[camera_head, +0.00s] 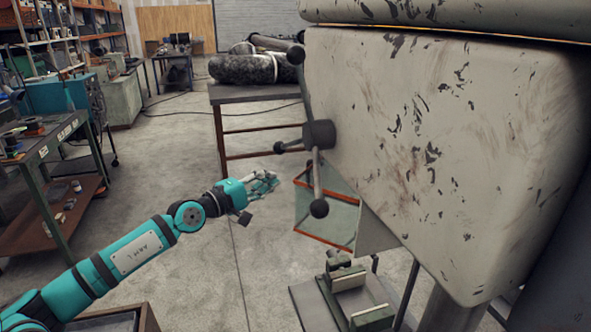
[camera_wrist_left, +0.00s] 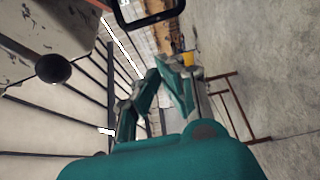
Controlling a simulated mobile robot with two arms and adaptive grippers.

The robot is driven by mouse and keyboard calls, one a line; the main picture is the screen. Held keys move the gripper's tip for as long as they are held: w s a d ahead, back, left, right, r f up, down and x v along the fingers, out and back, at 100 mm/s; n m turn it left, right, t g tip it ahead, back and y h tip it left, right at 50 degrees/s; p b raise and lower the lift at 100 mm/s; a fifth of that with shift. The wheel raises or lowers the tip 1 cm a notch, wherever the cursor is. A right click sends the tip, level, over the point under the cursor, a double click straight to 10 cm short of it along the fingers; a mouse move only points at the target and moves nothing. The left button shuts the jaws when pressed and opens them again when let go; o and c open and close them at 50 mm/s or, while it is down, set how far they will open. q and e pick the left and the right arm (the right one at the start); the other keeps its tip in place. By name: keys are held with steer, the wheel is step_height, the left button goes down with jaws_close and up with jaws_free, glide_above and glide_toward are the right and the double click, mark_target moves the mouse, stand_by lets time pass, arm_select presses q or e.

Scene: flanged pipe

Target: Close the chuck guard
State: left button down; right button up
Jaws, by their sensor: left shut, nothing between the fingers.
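The chuck guard (camera_head: 345,222) is a clear panel with orange-red edges. It hangs below and left of the drill press head (camera_head: 440,150), partly behind a feed lever. The chuck is hidden behind the head. My left gripper (camera_head: 270,180) is teal and grey, shut and empty, in the air a little left of the guard and apart from it. In the left wrist view its fingers (camera_wrist_left: 152,88) point away from the camera. I cannot make out the guard in that view. My right gripper is not in view.
The feed hub (camera_head: 318,135) has levers with ball knobs (camera_head: 319,208) close to the guard. A vise (camera_head: 350,278) sits below. A table (camera_head: 258,94) with dark speckled pipe (camera_head: 252,69) stands behind. A green-framed workbench (camera_head: 50,140) is at left.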

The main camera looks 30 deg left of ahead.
arm_select(q)
steer(key=w+d+p, duration=0.4)
steer(key=w+p, duration=0.1)
steer(key=w, duration=0.1)
steer(key=shift+d, duration=0.15)
steer(key=shift+w, duration=0.1)
